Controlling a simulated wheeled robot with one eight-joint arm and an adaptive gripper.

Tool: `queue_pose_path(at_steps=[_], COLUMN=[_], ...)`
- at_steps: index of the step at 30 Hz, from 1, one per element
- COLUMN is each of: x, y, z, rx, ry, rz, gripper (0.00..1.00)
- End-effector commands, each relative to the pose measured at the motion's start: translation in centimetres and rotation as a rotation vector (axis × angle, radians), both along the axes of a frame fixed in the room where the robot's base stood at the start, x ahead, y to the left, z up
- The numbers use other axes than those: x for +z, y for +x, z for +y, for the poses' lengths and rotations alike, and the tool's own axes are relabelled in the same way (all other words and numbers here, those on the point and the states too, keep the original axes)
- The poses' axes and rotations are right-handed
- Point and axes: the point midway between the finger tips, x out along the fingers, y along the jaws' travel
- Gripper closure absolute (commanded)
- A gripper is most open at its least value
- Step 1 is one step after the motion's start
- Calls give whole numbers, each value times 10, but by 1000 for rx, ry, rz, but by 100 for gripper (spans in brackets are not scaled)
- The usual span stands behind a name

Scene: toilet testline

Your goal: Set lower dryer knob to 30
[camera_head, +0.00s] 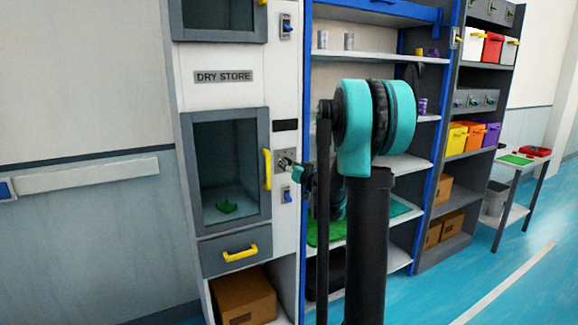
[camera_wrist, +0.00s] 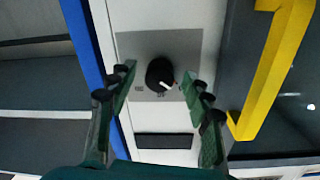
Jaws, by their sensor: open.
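The lower dryer knob (camera_wrist: 158,73) is a round black knob with a white pointer, on a grey plate (camera_wrist: 190,40) in the wrist view. Its pointer slants toward the lower right of that picture. Small labels around it are too blurred to read. My gripper (camera_wrist: 159,72) is open, with one dark green finger on each side of the knob. Gaps show between fingers and knob, and contact is not visible. In the head view my gripper (camera_head: 297,170) is at the panel right of the lower dryer door (camera_head: 195,180), largely covering the knob.
A yellow door handle (camera_head: 267,169) stands out close to the knob; it also shows in the wrist view (camera_wrist: 272,75). A dark display (camera_head: 286,125) is above the knob and a switch (camera_head: 286,194) below. A blue-framed shelf (camera_head: 306,60) adjoins the cabinet at right.

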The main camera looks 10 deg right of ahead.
Motion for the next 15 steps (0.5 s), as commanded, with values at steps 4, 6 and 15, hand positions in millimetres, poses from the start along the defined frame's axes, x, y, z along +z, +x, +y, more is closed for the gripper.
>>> queue_pose_path(at_steps=[4,6,15], x=[0,0,0], y=[6,7,7], z=[2,2,2], rx=[0,0,0], ry=[0,0,0], rz=[0,0,0], gripper=[50,50,63])
